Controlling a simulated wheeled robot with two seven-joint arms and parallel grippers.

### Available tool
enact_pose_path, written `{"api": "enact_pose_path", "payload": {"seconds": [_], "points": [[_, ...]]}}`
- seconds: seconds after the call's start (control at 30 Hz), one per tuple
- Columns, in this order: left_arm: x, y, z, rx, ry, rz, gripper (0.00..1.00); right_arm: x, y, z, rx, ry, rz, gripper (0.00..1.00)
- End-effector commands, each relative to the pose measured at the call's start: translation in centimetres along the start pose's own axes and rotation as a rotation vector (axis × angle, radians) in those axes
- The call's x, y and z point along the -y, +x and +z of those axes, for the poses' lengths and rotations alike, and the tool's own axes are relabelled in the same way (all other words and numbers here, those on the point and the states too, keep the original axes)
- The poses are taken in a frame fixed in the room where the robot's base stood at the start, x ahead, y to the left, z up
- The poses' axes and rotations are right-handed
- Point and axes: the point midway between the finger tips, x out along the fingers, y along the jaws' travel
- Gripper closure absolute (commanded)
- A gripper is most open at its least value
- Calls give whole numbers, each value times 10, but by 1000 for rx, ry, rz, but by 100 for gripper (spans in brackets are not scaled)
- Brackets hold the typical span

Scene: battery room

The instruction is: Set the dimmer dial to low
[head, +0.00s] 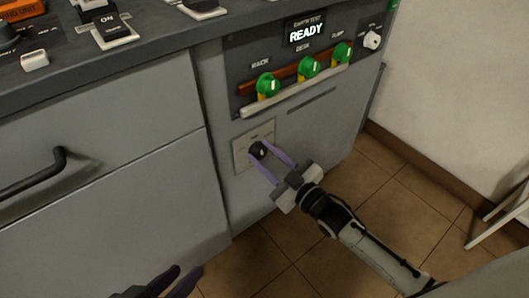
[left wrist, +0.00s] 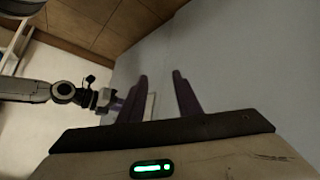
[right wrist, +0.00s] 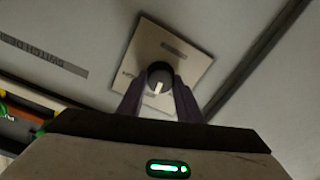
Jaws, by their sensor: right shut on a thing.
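The dimmer dial is a dark round knob (head: 258,150) with a light pointer mark, on a square beige plate (head: 241,158) on the grey cabinet front. My right gripper (head: 267,158) reaches it from the lower right, its purple fingers shut on the knob from both sides. In the right wrist view the knob (right wrist: 160,78) sits between the fingertips, and the plate (right wrist: 150,40) carries small lettering too blurred to read fully. My left gripper (head: 183,278) is at the bottom edge of the head view, away from the dial; the left wrist view shows its fingers (left wrist: 158,82) apart and empty.
Above the dial is a panel with several green knobs (head: 310,67), a pale bar (head: 295,92) and a READY display (head: 305,31). A drawer handle (head: 35,172) sticks out at left. A white stool or chair leg (head: 497,222) stands at right. The tiled floor (head: 400,190) beside the cabinet is clear.

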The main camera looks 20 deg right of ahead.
Motion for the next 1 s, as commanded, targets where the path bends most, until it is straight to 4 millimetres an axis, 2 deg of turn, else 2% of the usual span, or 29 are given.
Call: {"api": "enact_pose_path", "payload": {"seconds": [0.53,0.8,1.0], "points": [[20,0,22,120,36,-76,69,2,0,-1,16,-500,-3,90],[24,0,17,95,31,-90,69,3,0,0,22,-716,-5,90],[23,-2,23,99,21,-90,69,3,0,1,25,-825,-6,90]]}}
